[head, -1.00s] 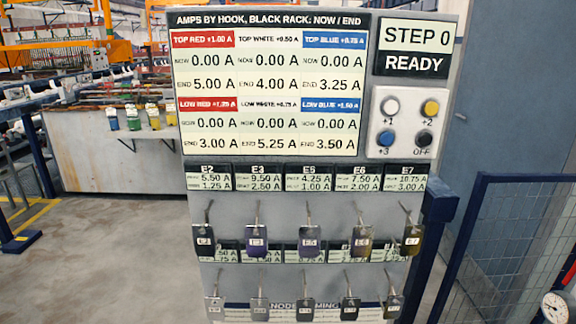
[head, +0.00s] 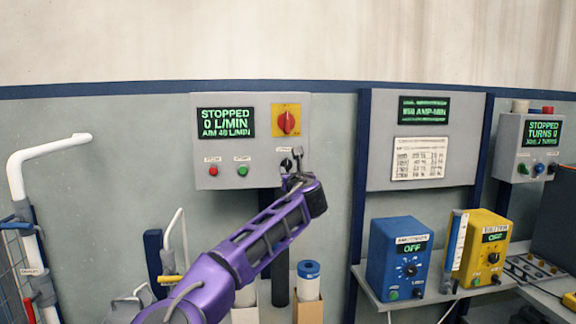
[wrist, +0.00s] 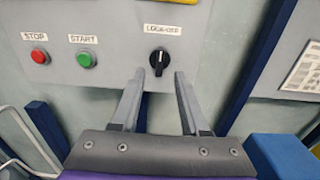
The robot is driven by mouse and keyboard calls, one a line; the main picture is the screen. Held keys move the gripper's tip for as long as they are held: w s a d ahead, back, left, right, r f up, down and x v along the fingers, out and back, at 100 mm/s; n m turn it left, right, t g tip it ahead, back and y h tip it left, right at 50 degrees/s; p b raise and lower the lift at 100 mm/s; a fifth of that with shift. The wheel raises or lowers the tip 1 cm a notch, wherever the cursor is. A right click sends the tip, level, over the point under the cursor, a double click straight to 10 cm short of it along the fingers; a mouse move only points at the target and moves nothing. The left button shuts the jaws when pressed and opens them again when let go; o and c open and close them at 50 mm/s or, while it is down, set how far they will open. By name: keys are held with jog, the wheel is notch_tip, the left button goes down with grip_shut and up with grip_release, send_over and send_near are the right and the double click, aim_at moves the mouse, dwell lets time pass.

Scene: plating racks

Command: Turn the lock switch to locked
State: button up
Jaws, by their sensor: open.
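The lock switch (wrist: 160,61) is a black rotary knob on a grey control panel, with a label above it that looks like LOCK-OFF. Its grip ridge stands about upright in the wrist view. In the head view the switch (head: 286,165) is at the panel's lower right, just left of my gripper's tip. My gripper (wrist: 159,74) is open and empty, its two fingers pointing at the panel on either side of the knob's lower part. I cannot tell whether they touch it. My gripper (head: 294,160) partly covers that corner in the head view.
A red stop button (head: 213,171) and a green start button (head: 242,171) sit left of the switch. Above is a red rotary switch on a yellow plate (head: 286,121) and a STOPPED display (head: 226,122). Blue (head: 385,262) and yellow (head: 470,280) boxes stand on a shelf at right.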

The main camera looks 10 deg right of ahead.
aim_at(288, 165)
jog(key=shift+w+p, duration=0.55)
jog(key=shift+w, duration=2.45)
grip_shut()
